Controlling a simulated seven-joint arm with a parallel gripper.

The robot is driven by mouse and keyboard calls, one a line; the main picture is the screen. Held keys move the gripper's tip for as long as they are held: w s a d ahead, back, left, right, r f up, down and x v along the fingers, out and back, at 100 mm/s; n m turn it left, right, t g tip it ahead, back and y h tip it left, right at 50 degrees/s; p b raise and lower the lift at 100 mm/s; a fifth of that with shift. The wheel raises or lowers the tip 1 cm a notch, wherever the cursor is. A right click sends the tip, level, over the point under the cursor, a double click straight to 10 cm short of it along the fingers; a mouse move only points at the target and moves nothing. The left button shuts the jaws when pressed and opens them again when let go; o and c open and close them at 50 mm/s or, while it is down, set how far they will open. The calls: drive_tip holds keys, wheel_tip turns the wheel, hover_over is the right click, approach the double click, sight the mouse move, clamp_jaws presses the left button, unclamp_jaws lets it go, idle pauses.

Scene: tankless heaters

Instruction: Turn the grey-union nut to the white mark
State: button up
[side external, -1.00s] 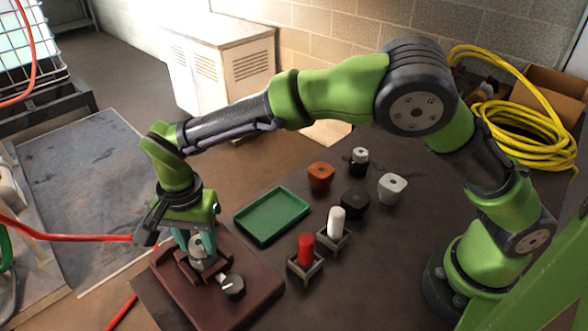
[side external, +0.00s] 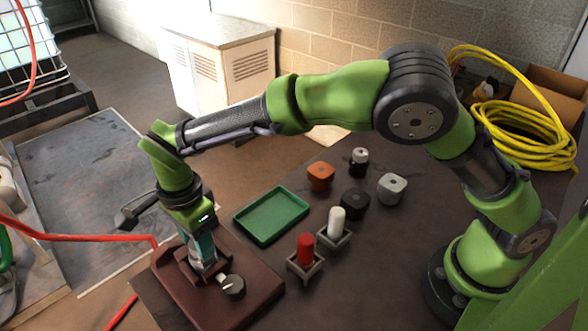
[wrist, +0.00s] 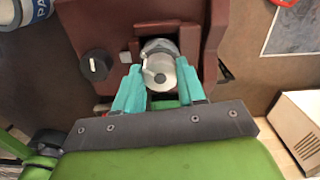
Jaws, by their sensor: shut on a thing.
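The grey-union nut (wrist: 158,72) is a round metal fitting on the reddish-brown fixture (side external: 262,298). My gripper (wrist: 158,82) has its teal fingers on either side of the nut and is shut on it. In the side view my gripper (side external: 203,266) points down at the fixture and hides most of the nut.
A black knob with a white pointer (side external: 232,287) sits on the fixture beside my gripper. A green tray (side external: 271,216), red cylinder (side external: 305,248) and white cylinder (side external: 336,221) in holders, and several blocks stand right of it. A red hose (side external: 80,236) runs past on the left.

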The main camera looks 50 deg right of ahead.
idle(0.3)
drive_tip(key=o, duration=1.1)
wheel_tip(320, 180, up, 17)
drive_tip(key=shift+f, duration=0.1)
